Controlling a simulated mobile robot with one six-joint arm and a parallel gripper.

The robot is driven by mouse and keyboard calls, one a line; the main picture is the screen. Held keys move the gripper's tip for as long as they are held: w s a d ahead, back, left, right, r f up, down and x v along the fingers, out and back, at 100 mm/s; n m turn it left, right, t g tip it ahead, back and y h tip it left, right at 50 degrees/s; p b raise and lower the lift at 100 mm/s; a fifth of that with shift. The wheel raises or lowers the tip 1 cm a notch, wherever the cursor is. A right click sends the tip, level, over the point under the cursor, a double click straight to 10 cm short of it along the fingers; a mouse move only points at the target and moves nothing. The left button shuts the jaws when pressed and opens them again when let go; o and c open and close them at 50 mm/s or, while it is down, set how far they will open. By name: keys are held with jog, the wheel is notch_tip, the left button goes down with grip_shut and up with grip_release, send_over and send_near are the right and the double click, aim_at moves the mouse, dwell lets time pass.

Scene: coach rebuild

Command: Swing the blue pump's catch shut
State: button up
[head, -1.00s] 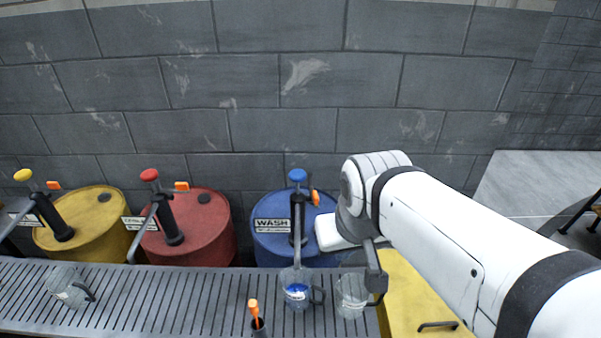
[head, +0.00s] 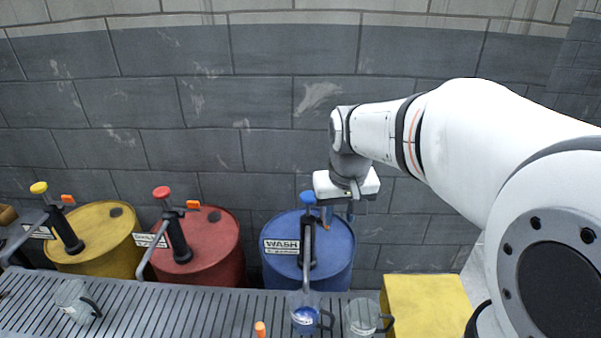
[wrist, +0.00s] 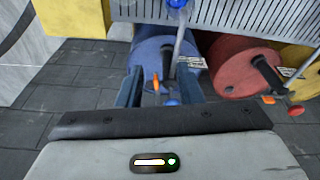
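The blue pump (head: 308,245) stands on the blue drum (head: 340,250) with the WASH label, its blue knob (head: 308,197) on top. My gripper (head: 338,214) is above the drum, just right of the pump head, pointing down. In the wrist view its two fingers are apart, open and empty (wrist: 160,84). The orange catch (wrist: 156,78) shows between the fingers in that picture; whether it touches one I cannot tell. The blue knob (wrist: 172,103) is close by, nearer the palm. In the head view the catch is mostly hidden by my gripper.
The red drum (head: 215,250) and yellow drum (head: 100,240) stand to the left with their own pumps. A slatted tray (head: 190,310) runs in front. A mug with blue liquid (head: 305,318) stands under the blue pump's spout, a clear mug (head: 362,318) beside it.

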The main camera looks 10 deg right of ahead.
jog(key=w+d+f, duration=0.1)
jog(key=w+f, duration=0.2)
jog(key=w, duration=0.3)
jog(key=w+d+f+g, duration=0.1)
jog(key=w+f, duration=0.3)
jog(key=w, duration=0.3)
jog(key=w+f+g, duration=0.1)
jog(key=w+f, duration=0.3)
jog(key=w, duration=0.2)
jog(key=shift+w+d, duration=0.35)
jog(key=shift+d, duration=0.05)
jog(key=shift+w+f+p, duration=0.1)
jog(key=shift+f+p, duration=0.85)
jog(key=shift+f, duration=3)
jog(key=shift+c, duration=0.4)
grip_shut()
